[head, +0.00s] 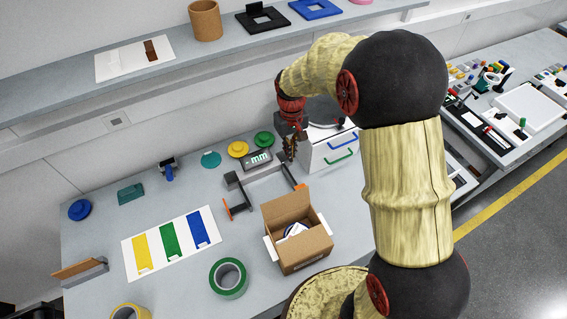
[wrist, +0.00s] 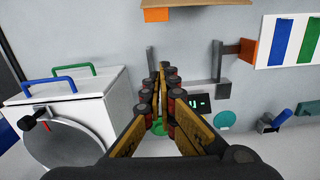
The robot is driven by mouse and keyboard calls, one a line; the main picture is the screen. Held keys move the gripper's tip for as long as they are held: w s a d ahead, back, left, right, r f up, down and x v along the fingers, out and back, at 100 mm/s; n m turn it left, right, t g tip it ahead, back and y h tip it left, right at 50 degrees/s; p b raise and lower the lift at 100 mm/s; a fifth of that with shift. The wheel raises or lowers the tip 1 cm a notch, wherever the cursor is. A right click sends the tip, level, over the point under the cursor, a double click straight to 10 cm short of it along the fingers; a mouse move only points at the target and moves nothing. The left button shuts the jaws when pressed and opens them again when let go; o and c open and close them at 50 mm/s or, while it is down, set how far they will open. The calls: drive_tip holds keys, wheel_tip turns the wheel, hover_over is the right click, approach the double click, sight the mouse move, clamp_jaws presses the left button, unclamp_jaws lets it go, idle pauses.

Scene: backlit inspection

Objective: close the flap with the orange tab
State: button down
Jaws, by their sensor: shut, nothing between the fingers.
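A dark grey bracket fixture (head: 236,184) stands on the bench, with an orange tab (head: 227,209) at its left front and another orange piece (head: 299,186) at its right. In the wrist view the bracket's grey arm (wrist: 214,62) runs to an orange tab (wrist: 248,52) standing out from it. My gripper (head: 290,156) is shut and empty, above the bench by the fixture's right rear. Its fingers (wrist: 164,74) hide part of the fixture in the wrist view.
An open cardboard box (head: 305,250) stands just in front of the fixture. A white cabinet (head: 322,155) with blue and green handles is close right of my gripper. A small display (head: 257,158) lies behind the fixture. A green tape roll (head: 228,278) and colour-strip sheet (head: 150,262) lie left.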

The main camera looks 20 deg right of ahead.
drive_tip(key=s+f+p, duration=0.1)
drive_tip(key=s+f, duration=0.3)
drive_tip(key=f, duration=0.4)
drive_tip(key=shift+d+f, duration=0.25)
drive_tip(key=shift+d, duration=0.1)
drive_tip(key=shift+s, duration=0.1)
idle(0.4)
